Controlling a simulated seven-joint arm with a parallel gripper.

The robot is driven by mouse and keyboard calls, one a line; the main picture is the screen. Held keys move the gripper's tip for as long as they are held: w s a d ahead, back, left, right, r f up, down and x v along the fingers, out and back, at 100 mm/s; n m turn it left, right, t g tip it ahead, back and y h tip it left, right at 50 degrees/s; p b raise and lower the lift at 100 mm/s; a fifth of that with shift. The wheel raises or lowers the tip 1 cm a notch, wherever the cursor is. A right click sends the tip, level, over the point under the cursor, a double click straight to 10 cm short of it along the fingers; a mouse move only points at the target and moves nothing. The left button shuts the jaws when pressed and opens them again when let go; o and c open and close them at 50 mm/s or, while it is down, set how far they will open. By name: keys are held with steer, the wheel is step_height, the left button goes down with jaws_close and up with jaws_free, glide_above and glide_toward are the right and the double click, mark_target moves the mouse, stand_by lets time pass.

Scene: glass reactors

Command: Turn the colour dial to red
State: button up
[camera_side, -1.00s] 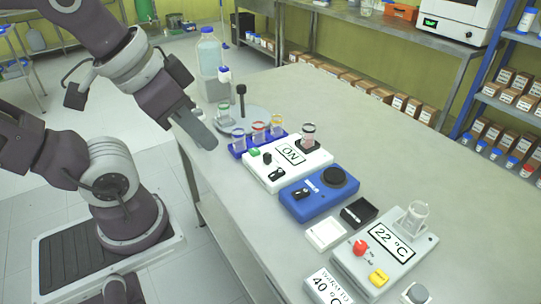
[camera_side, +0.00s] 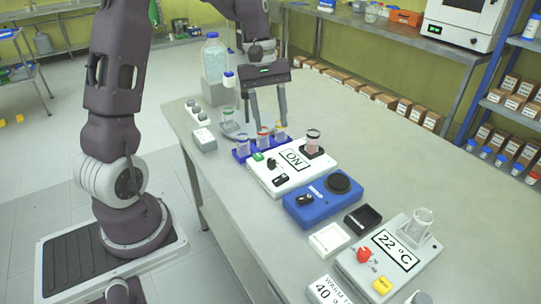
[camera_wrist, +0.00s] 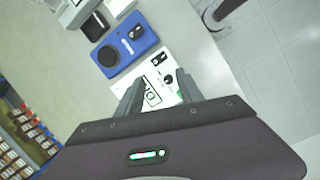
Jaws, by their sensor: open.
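My gripper (camera_side: 266,122) hangs open and empty above the table, behind the white ON box (camera_side: 292,170), fingers pointing down. This box has a green button (camera_side: 258,156) and a black knob (camera_side: 281,179), and a glass vessel (camera_side: 313,142) with reddish contents on its right part. In the wrist view, the white box (camera_wrist: 153,92) shows between and beyond my open fingers (camera_wrist: 157,85). The blue box (camera_side: 322,203) has its own black knob (camera_side: 304,199), and the grey 22 °C box has a red knob (camera_side: 363,255). I cannot tell which control is the colour dial.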

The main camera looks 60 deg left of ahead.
mark_target(271, 160)
steer(key=a+f+n, duration=0.1)
steer(key=f, duration=0.3)
steer(key=w+f+n+h, duration=0.1)
steer(key=f, duration=0.4)
steer(key=a+f+n, duration=0.1)
steer(key=f, duration=0.3)
steer(key=shift+w+a+f+n+h, duration=0.3)
steer(key=shift+w+f+h, duration=0.05)
steer(key=shift+f+h, duration=0.05)
jaws_close()
